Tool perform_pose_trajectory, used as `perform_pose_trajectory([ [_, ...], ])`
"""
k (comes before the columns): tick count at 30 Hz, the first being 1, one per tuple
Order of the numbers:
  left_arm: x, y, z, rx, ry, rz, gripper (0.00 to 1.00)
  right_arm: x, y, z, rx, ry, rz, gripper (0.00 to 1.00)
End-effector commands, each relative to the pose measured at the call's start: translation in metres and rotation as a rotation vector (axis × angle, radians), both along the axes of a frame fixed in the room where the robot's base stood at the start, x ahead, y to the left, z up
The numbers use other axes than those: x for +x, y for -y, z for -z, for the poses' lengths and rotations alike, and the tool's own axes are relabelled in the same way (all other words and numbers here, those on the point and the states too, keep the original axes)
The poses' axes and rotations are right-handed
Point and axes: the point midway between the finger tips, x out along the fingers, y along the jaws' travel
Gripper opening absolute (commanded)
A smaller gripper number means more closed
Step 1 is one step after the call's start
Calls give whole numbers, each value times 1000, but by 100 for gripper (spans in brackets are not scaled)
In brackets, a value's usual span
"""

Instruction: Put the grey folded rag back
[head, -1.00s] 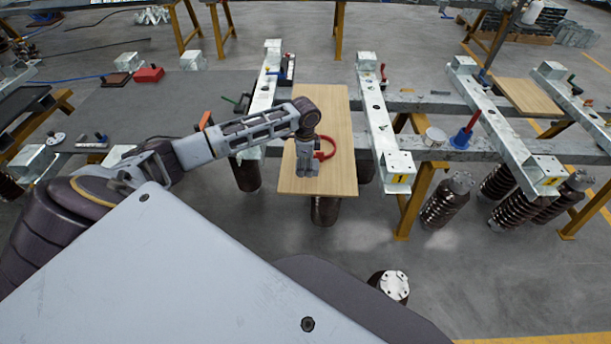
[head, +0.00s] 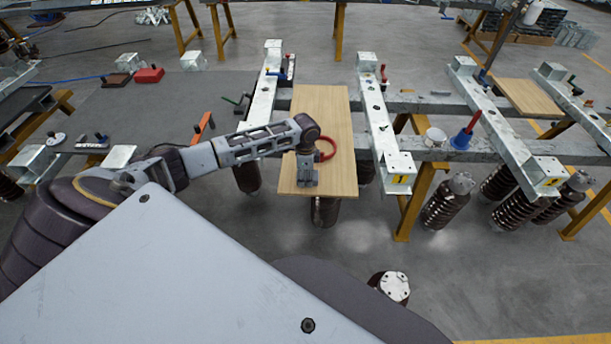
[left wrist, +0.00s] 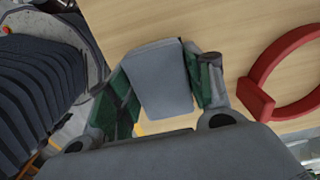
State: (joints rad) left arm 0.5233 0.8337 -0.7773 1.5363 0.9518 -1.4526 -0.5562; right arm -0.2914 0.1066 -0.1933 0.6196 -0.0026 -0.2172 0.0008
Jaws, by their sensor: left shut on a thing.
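My left gripper (head: 308,181) is over the near end of the pale wooden board (head: 322,115). In the left wrist view its fingers (left wrist: 165,85) are shut on the grey folded rag (left wrist: 158,78), which sits between the green-edged finger pads. The board (left wrist: 225,30) shows behind the rag; I cannot tell whether the rag touches it. In the head view the rag cannot be told apart from the gripper. My right gripper is not in view.
A red ring (head: 326,149) lies on the board right beside my left gripper, also large in the left wrist view (left wrist: 262,95). Metal beams (head: 383,130) flank the board. Ribbed dark insulators (head: 447,203) hang to the right. A red box (head: 149,75) stands on the grey table at left.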

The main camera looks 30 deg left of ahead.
Motion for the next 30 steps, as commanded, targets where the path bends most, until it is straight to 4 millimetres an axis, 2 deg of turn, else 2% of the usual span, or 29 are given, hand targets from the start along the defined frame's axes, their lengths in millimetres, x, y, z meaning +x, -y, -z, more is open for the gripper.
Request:
perform_pose_trajectory([
  [13,0,0,4,1,1,0,29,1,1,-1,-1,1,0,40],
  [14,0,0,3,1,1,0,55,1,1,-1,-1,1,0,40],
  [18,0,0,3,1,1,0,73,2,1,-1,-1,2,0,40],
  [30,0,0,2,1,1,0,73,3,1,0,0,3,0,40],
])
